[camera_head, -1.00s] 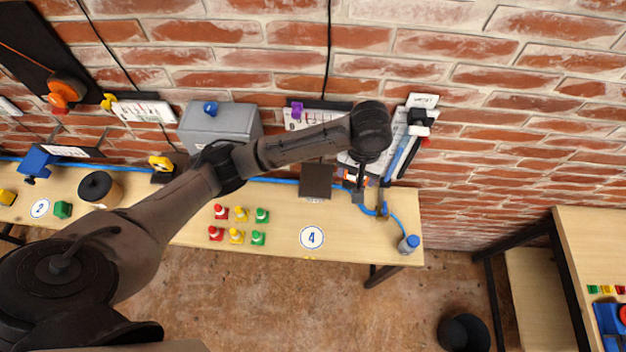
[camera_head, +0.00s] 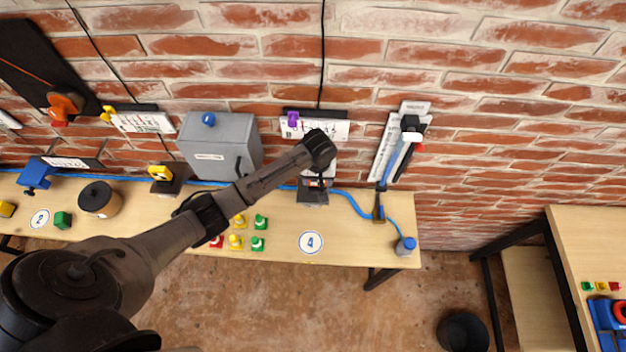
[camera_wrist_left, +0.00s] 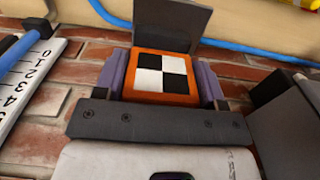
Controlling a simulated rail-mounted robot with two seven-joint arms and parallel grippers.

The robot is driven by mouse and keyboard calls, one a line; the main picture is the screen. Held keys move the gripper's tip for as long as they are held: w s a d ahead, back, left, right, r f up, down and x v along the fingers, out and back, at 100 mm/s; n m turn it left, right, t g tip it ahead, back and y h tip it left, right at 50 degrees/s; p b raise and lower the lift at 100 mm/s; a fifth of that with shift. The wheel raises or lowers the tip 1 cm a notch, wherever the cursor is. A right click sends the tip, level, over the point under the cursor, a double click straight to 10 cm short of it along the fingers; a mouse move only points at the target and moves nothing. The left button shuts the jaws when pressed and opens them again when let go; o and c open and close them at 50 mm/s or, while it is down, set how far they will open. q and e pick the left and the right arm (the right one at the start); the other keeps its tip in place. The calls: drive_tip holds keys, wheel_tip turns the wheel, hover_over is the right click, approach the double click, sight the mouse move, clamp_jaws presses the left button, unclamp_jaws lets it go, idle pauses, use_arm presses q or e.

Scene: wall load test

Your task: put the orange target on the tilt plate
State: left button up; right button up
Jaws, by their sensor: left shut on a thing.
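The orange target (camera_wrist_left: 160,77), a block with a black-and-white checkered face, sits between the fingers of my left gripper (camera_wrist_left: 160,82) in the left wrist view. The gripper is shut on it. A dark grey plate, which looks like the tilt plate (camera_wrist_left: 172,18), shows just beyond the target. In the head view the plate (camera_head: 312,196) stands at the back of the bench behind the number 4 disc, and my left gripper (camera_head: 316,181) is over or close to it. I cannot tell whether target and plate touch. My right gripper is not in view.
A blue hose (camera_head: 350,200) runs along the bench to a blue-capped container (camera_head: 405,246). A wall scale (camera_head: 398,145) is right of the gripper, a grey box (camera_head: 220,145) to its left. Red, yellow and green buttons (camera_head: 237,240) sit in front. The bench around the disc (camera_head: 311,242) is clear.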

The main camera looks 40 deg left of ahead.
sight(313, 182)
use_arm(q)
drive_tip(key=shift+w+a+f, duration=0.2)
drive_tip(key=shift+a+f, duration=0.2)
drive_tip(key=shift+a, duration=0.25)
drive_tip(key=shift+w+a+f, duration=0.15)
drive_tip(key=shift+a+f, duration=0.2)
drive_tip(key=shift+a, duration=0.25)
drive_tip(key=shift+f, duration=1.95)
drive_tip(key=shift+f, duration=0.2)
drive_tip(key=o, duration=1)
drive_tip(key=shift+o, duration=0.2)
drive_tip(key=shift+r, duration=0.1)
